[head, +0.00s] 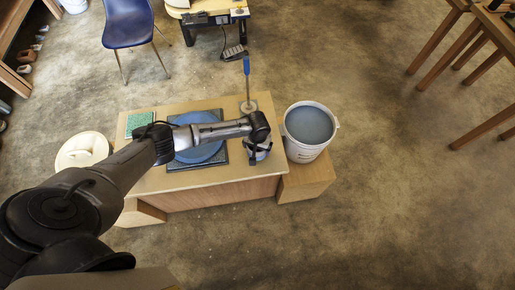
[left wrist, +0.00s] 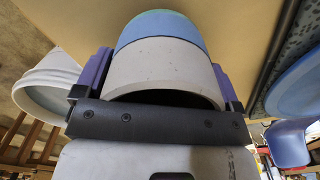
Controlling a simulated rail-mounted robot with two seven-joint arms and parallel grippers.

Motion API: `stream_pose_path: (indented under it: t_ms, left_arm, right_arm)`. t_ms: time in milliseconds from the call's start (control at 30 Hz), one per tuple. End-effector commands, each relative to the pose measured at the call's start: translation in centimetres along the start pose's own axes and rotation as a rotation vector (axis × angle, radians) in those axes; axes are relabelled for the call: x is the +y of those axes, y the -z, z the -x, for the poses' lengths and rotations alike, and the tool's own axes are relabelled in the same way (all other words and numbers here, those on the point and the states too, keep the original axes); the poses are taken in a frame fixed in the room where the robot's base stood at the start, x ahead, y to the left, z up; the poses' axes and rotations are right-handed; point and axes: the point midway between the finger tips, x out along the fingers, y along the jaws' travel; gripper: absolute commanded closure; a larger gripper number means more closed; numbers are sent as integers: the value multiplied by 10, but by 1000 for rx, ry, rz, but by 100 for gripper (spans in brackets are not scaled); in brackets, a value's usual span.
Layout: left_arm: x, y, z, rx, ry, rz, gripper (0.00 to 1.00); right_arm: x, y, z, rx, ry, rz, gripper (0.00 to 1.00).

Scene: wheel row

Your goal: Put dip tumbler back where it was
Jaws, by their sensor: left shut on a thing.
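My left gripper (head: 257,158) is over the right part of the low wooden table (head: 220,183), left of the white bucket. In the left wrist view the gripper (left wrist: 160,82) is shut on the dip tumbler (left wrist: 165,58), a round pale-grey piece with a blue band and a thin green edge, with a purple pad on each side. In the head view the arm and gripper hide most of the tumbler. I cannot tell whether its base touches the tabletop. My right gripper is not in view.
A white bucket (head: 305,152) of blue liquid stands on a wooden block (head: 307,181) at the right. A blue disc (head: 200,154) lies on a dark mat. A blue-handled tool (head: 247,80) stands upright behind the gripper. A green tile (head: 139,122) and pale round lidded tub (head: 82,152) are left.

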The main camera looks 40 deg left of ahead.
Motion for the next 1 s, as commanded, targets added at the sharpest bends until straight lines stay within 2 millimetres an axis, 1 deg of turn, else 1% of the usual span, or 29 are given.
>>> stream_pose_path:
  t_ms: [33,100,367,500,533,600,633,867,933,1000]
  left_arm:
    - [0,1,-9,1,0,1,41]
    - [0,1,-14,1,0,1,41]
    - [0,1,-13,1,-1,0,41]
    - [1,0,-17,1,-1,0,41]
    - [0,0,-17,1,-1,-1,9]
    - [0,0,-17,1,-1,-1,2]
    - [0,0,-17,1,-1,-1,0]
    - [0,0,-16,1,0,-1,0]
    - [0,0,-12,1,0,0,0]
    - [0,0,-4,2,-2,0,0]
  right_arm:
    - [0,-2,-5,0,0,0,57]
    - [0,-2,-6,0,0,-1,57]
    - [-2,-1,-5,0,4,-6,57]
    - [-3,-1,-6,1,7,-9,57]
    - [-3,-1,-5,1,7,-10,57]
    - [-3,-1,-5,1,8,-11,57]
    - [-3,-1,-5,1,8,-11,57]
    - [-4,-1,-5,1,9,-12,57]
    - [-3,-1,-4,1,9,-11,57]
    - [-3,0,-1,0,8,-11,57]
